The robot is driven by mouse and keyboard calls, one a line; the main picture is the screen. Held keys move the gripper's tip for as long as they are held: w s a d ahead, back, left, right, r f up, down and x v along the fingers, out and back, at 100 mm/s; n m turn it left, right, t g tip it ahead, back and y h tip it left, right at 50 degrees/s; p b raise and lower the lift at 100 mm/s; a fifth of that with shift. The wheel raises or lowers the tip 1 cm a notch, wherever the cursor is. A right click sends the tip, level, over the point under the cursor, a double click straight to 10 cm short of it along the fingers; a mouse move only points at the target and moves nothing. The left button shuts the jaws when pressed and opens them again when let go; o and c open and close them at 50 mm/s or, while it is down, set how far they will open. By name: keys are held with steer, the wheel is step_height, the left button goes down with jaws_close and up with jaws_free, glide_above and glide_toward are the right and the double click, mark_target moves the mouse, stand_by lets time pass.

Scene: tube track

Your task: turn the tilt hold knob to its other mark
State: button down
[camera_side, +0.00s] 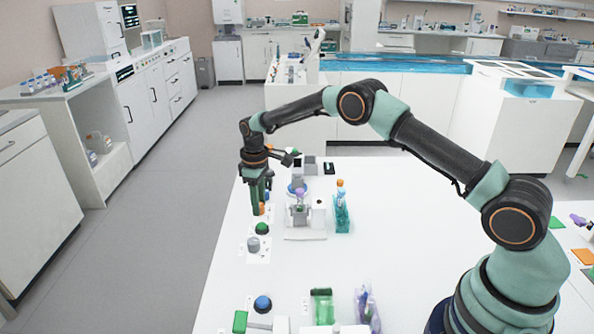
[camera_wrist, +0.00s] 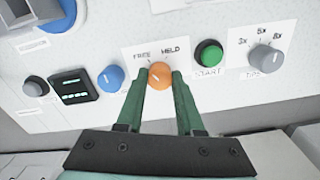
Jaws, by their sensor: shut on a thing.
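The orange knob (camera_wrist: 160,75) sits on a white panel between the printed marks FREE and HELD in the wrist view. A small pale pointer line shows on its face, but it is too small to tell surely which mark it points at. My gripper (camera_wrist: 160,80) has its two green fingers on either side of the knob, shut on it. In the side view my gripper (camera_side: 261,205) points straight down at the table's left edge, with the orange knob (camera_side: 262,210) at its fingertips.
A green START button (camera_wrist: 208,55) and a grey dial (camera_wrist: 266,58) lie right of the knob in the wrist view. A blue knob (camera_wrist: 111,78) and a black display (camera_wrist: 73,86) lie left. A teal tube rack (camera_side: 342,217) stands nearby; the table's middle is clear.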

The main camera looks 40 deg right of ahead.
stand_by(0.3)
steer(key=c, duration=0.5)
jaws_free()
steer(key=shift+c, duration=0.2)
steer(key=shift+r, duration=0.1)
step_height(320, 180, up, 12)
